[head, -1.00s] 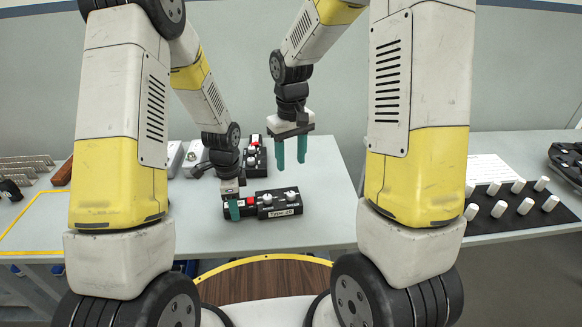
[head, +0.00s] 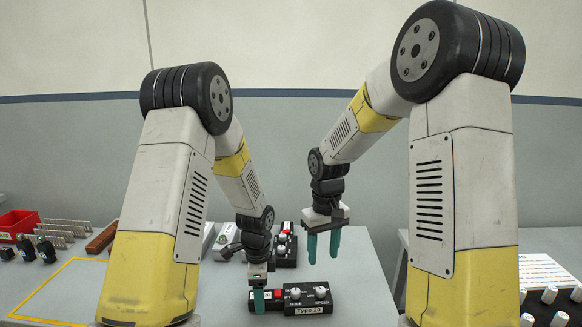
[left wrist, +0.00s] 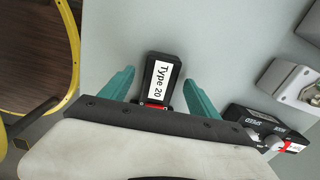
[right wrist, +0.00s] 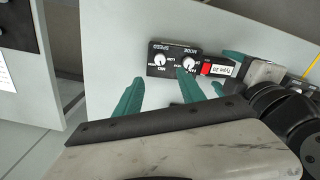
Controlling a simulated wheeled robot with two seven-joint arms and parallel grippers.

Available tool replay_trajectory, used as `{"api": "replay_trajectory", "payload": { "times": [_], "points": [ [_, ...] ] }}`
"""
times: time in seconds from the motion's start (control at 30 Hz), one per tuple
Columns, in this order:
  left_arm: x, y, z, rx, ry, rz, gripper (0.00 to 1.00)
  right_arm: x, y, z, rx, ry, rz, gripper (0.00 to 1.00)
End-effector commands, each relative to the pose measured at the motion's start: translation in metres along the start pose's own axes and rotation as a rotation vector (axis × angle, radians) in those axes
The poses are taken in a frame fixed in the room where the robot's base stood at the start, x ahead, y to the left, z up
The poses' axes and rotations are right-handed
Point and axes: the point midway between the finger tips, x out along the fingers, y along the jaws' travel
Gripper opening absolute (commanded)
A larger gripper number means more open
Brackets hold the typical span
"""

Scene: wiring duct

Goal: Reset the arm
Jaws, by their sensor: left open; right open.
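A black wiring device (head: 308,298) with white knobs, a red part and a "Type 20" label lies on the table. My left gripper (head: 260,300) is low at its left end. In the left wrist view its open jaws (left wrist: 158,92) are on either side of a black labelled end (left wrist: 161,80); contact cannot be told. My right gripper (head: 324,246) is open and empty, above and behind the device. In the right wrist view its jaws (right wrist: 160,92) are apart, with the knobbed part (right wrist: 172,60) beyond them.
A second black device (head: 286,248) and grey-white boxes (head: 226,240) stand behind. A red bin (head: 18,224) and a rack (head: 66,232) are at far left. A side table (head: 548,268) with white knobs is at right. The front right of the main table is clear.

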Motion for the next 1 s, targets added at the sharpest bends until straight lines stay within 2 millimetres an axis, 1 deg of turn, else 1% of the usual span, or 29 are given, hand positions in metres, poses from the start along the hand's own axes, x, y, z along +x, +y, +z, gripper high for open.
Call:
{"api": "replay_trajectory", "payload": {
  "times": [0.03, 0.1, 0.3, 0.4, 0.53, 0.63, 0.67, 0.77, 0.8, 0.87, 0.9, 1.0],
  "points": [
    [-0.011, -0.001, 0.0, -0.001, 0.001, -0.005, 0.71, 0.0, 0.0, 0.0, 0.0, 0.0, 0.0, 0.47],
    [-0.027, -0.002, 0.0, -0.001, 0.002, -0.006, 0.71, 0.0, 0.0, 0.0, 0.0, 0.0, 0.0, 0.47],
    [-0.069, -0.001, 0.0, -0.002, 0.002, -0.005, 0.71, 0.0, 0.0, 0.0, 0.0, 0.0, 0.0, 0.47],
    [-0.085, -0.001, 0.0, -0.001, 0.001, -0.004, 0.71, 0.0, 0.0, 0.0, 0.0, 0.0, 0.0, 0.47],
    [-0.097, 0.0, 0.001, -0.002, 0.001, -0.002, 0.71, 0.0, 0.0, 0.0, 0.0, 0.001, 0.0, 0.47],
    [-0.109, 0.001, 0.002, -0.029, 0.006, -0.012, 0.71, -0.007, 0.001, 0.003, 0.008, 0.013, -0.001, 0.47],
    [-0.115, 0.002, 0.004, -0.049, 0.011, -0.019, 0.71, -0.012, 0.002, 0.004, 0.014, 0.022, -0.001, 0.47],
    [-0.143, 0.009, 0.011, -0.161, 0.036, -0.057, 0.71, -0.036, 0.004, 0.016, 0.043, 0.068, -0.005, 0.47],
    [-0.158, 0.014, 0.015, -0.224, 0.053, -0.078, 0.71, -0.048, 0.005, 0.023, 0.059, 0.093, -0.007, 0.47],
    [-0.181, 0.024, 0.021, -0.333, 0.082, -0.11, 0.71, -0.068, 0.006, 0.036, 0.088, 0.136, -0.012, 0.47],
    [-0.197, 0.032, 0.026, -0.409, 0.105, -0.13, 0.71, -0.081, 0.006, 0.045, 0.107, 0.166, -0.015, 0.47],
    [-0.231, 0.054, 0.036, -0.594, 0.167, -0.173, 0.71, -0.109, 0.006, 0.07, 0.153, 0.238, -0.024, 0.47]
  ]
}}
